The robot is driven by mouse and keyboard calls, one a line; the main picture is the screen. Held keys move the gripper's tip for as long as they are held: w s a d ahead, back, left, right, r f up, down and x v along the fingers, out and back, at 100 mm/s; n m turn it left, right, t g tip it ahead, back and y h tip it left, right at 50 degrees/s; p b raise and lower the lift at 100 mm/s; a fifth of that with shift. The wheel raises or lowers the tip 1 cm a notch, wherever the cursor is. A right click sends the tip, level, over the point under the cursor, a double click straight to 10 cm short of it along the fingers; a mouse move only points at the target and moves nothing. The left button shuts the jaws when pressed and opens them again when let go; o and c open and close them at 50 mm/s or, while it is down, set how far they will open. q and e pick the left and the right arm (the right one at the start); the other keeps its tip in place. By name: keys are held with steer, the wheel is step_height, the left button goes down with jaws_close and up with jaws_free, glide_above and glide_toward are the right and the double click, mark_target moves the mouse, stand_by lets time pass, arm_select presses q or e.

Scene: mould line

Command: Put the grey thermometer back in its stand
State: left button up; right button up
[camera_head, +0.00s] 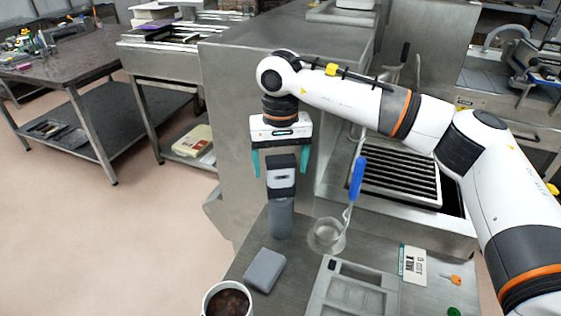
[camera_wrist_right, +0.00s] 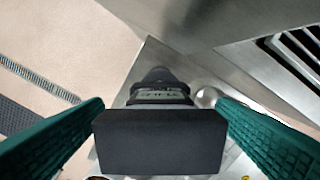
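A grey upright device (camera_head: 281,178), which looks like the thermometer, has a dark head with a light panel above a blue-grey lower part (camera_head: 281,217) at the counter's left edge. I cannot tell whether that lower part is its handle or a stand. My right gripper (camera_head: 281,168) is over it, pointing down, with its teal fingers apart on either side of the head. In the right wrist view the black top of the device (camera_wrist_right: 160,142) fills the space between the open fingers, and lettering shows beyond it. My left gripper is not in view.
A grey block (camera_head: 264,270), a cup of dark brown contents (camera_head: 227,300), a clear beaker (camera_head: 326,236) with a blue-handled tool (camera_head: 357,178) and a grey compartmented tray (camera_head: 352,294) are close by. A printed card (camera_head: 413,265) and an orange key (camera_head: 450,280) lie right.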

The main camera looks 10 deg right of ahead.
step_height(320, 180, up, 12)
steer(key=b, duration=0.1)
steer(key=shift+b, duration=0.35)
stand_by(0.6)
